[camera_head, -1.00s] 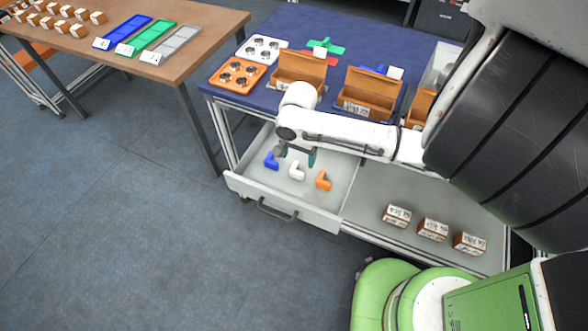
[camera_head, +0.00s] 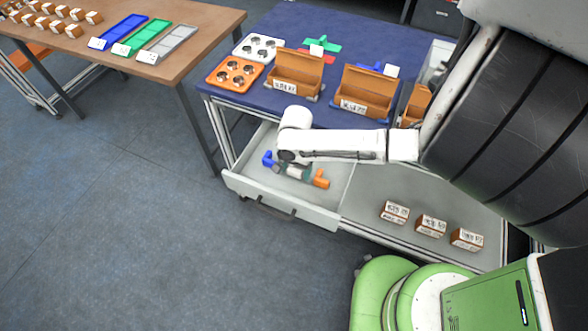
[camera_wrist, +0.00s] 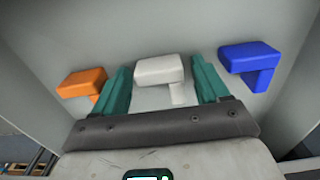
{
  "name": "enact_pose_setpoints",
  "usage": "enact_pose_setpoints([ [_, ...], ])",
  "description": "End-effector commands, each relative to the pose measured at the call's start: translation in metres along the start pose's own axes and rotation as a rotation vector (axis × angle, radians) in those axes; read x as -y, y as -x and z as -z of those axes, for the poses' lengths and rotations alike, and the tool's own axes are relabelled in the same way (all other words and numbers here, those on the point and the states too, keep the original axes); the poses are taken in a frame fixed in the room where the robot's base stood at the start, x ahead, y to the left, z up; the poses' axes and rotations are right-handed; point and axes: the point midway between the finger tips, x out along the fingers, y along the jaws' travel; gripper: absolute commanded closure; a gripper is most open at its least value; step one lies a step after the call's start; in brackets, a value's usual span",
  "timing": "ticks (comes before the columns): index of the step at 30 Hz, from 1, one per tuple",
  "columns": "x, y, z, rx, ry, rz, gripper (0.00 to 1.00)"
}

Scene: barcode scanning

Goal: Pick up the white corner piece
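The white corner piece (camera_wrist: 160,70) lies on the floor of the open drawer (camera_head: 300,213), in the middle of the wrist view. My gripper (camera_wrist: 160,88) is open, with one teal finger on each side of the white piece and a gap showing on both sides. In the head view my gripper (camera_head: 293,171) is low in the drawer and mostly hides the white piece. An orange corner piece (camera_wrist: 82,82) lies left of the fingers in the wrist view and a blue corner piece (camera_wrist: 252,62) lies right. The head view shows the blue piece (camera_head: 268,159) and orange piece (camera_head: 321,179) too.
The drawer walls surround the pieces; its handle (camera_head: 275,211) faces front. The blue tabletop (camera_head: 350,40) above holds orange bins (camera_head: 368,88) and trays. Several small boxes (camera_head: 431,224) stand on the shelf to the right. A brown table (camera_head: 200,50) is at the left.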

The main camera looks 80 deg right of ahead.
Motion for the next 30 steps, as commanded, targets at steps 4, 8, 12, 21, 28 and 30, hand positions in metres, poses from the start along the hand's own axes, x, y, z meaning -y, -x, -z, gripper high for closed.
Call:
enact_pose_setpoints([
  [4,0.000,0.000,0.000,0.000,0.000,0.000,0.40],
  [8,0.000,0.000,0.000,0.000,0.000,0.000,0.53],
  [12,0.000,0.000,0.000,0.000,0.000,0.000,0.66],
  [21,0.000,0.001,0.000,0.000,0.000,0.000,0.74],
  [28,0.001,0.011,0.000,0.001,-0.002,0.002,0.74],
  [30,0.001,0.020,0.000,0.001,-0.001,0.003,0.74],
])
